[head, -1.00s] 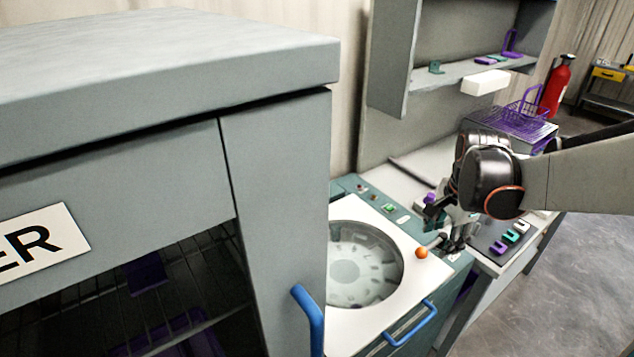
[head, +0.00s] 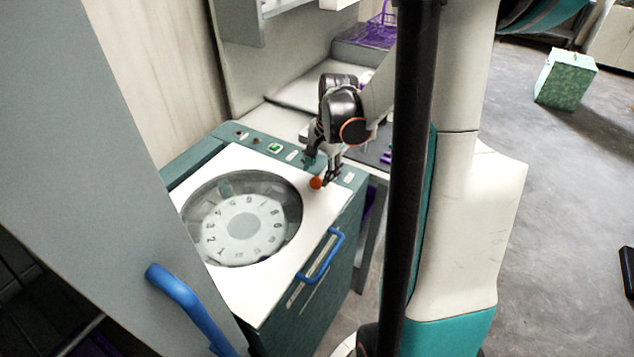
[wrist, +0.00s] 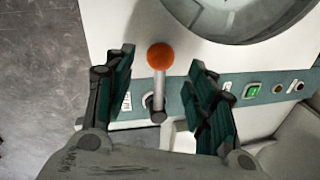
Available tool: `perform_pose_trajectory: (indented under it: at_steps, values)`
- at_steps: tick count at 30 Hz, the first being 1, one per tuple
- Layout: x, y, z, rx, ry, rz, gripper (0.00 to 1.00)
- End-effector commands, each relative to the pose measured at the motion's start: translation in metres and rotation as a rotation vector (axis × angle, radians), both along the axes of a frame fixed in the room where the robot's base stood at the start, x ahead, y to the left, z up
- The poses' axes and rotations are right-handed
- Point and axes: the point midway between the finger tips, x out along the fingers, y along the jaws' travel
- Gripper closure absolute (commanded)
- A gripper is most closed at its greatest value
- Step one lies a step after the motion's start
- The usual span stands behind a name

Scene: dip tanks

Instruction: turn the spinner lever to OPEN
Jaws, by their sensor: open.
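The spinner (head: 262,290) is a teal cabinet with a white top and a round glass window over a numbered drum (head: 243,228). Its lever has an orange ball knob (head: 316,183) at the top's right corner. In the wrist view the orange knob (wrist: 160,56) tops a pale metal rod (wrist: 159,88) rising from a dark pivot. My gripper (head: 322,172) is beside the lever in the head view. In the wrist view its open teal-padded fingers (wrist: 160,88) stand on either side of the rod, apart from it. Small labels flank the pivot, too small to read.
A teal panel strip carries a green button (head: 275,148), also in the wrist view (wrist: 253,91). A blue handle (head: 322,256) is on the spinner front. A grey cabinet with a blue handle (head: 180,300) stands close at left. A purple basket (head: 375,32) sits behind.

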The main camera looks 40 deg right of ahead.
Motion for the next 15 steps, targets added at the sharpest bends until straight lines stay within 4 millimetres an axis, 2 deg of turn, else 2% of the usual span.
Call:
perform_pose_trajectory:
  at_steps: [1,6,15]
  values:
    - [0.002,0.0,-0.012,0.0,0.0,0.0,0.49]
    - [0.007,0.001,-0.035,0.0,0.0,0.0,0.49]
    - [0.009,0.002,-0.047,0.0,0.0,0.001,0.49]
